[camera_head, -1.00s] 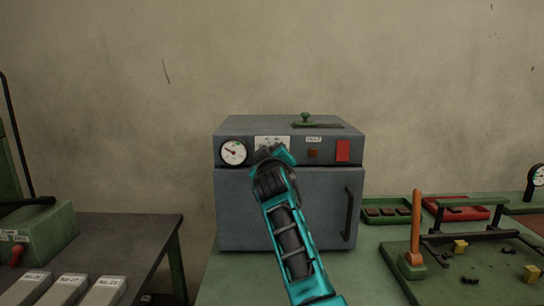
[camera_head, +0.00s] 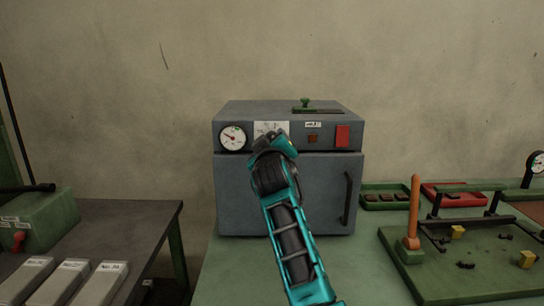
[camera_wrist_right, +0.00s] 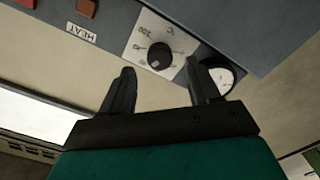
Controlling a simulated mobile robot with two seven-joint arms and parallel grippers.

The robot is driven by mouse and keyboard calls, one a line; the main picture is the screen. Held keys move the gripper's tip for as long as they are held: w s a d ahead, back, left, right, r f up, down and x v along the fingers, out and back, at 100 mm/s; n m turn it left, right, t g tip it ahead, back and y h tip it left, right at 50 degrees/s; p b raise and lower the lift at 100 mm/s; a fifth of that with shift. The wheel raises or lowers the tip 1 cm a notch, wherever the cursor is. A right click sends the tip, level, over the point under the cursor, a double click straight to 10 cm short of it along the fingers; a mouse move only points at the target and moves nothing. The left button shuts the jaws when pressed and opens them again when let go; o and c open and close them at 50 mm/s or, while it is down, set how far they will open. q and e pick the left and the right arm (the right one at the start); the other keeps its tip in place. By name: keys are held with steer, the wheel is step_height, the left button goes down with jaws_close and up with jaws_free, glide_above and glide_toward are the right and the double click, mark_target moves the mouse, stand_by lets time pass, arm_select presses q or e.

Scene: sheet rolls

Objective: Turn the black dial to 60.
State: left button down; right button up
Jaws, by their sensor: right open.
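The black dial (camera_wrist_right: 160,56) sits on a white scale plate (camera_wrist_right: 141,45) on the oven's front panel. The wrist view shows the plate upside down, with a "100" and a "°C" mark; the dial's exact setting is too small to read. My right gripper (camera_wrist_right: 161,78) is open, its two dark fingers apart, pointing at the panel. The dial appears between and beyond the fingertips, with no visible contact. In the head view the plate (camera_head: 266,127) shows above my right gripper (camera_head: 270,140), which hides the dial. My left gripper is out of view.
The grey oven (camera_head: 300,190) stands on a green table (camera_head: 225,270). Its panel carries a round gauge (camera_head: 232,137) left of the plate, a brown button (camera_head: 312,138) and a red switch (camera_head: 342,136) to the right. The door handle (camera_head: 348,197) is below.

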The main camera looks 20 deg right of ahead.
steer(key=v, duration=0.9)
steer(key=shift+s, duration=0.3)
steer(key=shift+a, duration=0.1)
